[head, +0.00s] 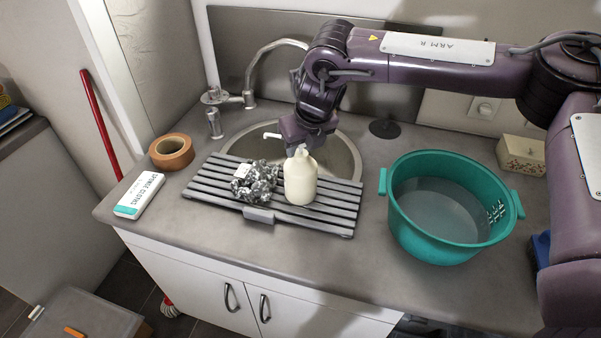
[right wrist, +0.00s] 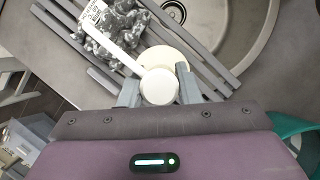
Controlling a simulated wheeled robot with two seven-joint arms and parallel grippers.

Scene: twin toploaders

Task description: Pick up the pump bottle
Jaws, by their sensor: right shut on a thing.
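The cream pump bottle (head: 300,180) with a white pump head stands upright at the grey slatted drying rack (head: 336,205) beside the sink. I cannot tell whether its base touches the slats. My left gripper is in neither view.
A teal tub (head: 448,254) stands to the right. The sink basin (head: 343,160) and tap (head: 250,84) are behind.

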